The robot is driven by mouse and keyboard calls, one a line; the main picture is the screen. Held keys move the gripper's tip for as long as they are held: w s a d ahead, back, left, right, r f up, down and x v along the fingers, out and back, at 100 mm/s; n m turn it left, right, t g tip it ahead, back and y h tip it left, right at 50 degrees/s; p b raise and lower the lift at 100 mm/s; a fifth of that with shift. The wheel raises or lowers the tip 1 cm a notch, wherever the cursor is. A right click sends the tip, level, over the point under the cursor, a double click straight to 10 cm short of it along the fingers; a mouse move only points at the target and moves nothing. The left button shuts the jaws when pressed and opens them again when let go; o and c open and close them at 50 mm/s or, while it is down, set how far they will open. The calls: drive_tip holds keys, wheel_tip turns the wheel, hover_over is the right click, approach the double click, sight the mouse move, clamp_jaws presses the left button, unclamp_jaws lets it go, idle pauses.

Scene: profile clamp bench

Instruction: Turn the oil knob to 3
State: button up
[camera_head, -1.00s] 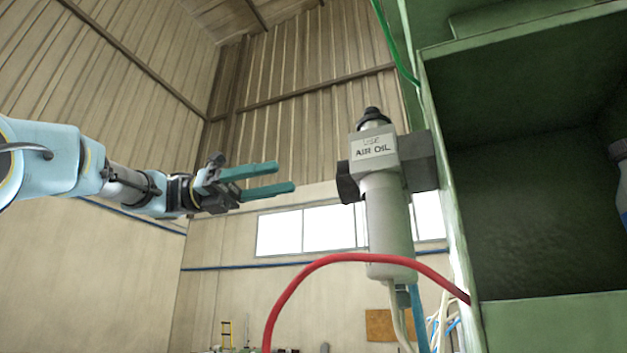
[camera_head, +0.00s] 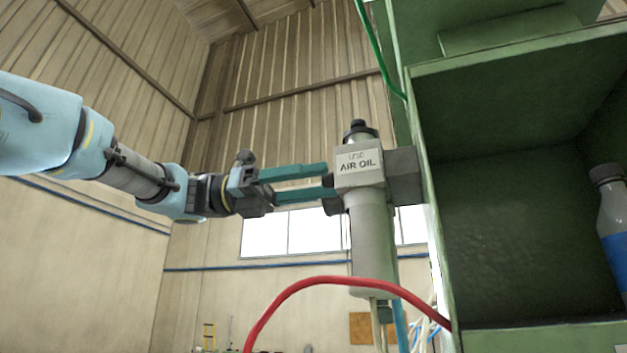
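The oiler unit is a grey block (camera_head: 359,165) labelled "AIR OIL" with a pale cylinder (camera_head: 371,240) below it. It hangs upright beside the green cabinet. A black knob (camera_head: 358,130) sits on top of the block. No number or scale on the knob is readable. My gripper (camera_head: 330,181) reaches in from the left with two teal fingers. The fingers are apart, with a gap between them. Their tips are at the left edge of the block, lower than the knob. I cannot tell whether they touch the block or differ in depth.
The green cabinet (camera_head: 433,215) fills the right side, with a bottle (camera_head: 610,215) inside its open bay. A red hose (camera_head: 330,282) arches in front of the cylinder. A green hose (camera_head: 377,50) runs down the cabinet edge. The space above and left of the knob looks clear.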

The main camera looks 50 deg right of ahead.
clamp_jaws()
drive_tip(key=shift+m, duration=0.4)
drive_tip(key=m+b, duration=0.1)
drive_tip(key=m, duration=0.1)
drive_tip(key=m+b, duration=0.2)
drive_tip(key=shift+f+m, duration=0.2)
drive_tip(key=shift+m, duration=0.1)
drive_tip(key=shift+r+m+b, duration=0.1)
drive_tip(key=shift+m+b, duration=1.35)
drive_tip(key=shift+m, duration=0.85)
drive_tip(key=shift+o, duration=0.3)
unclamp_jaws()
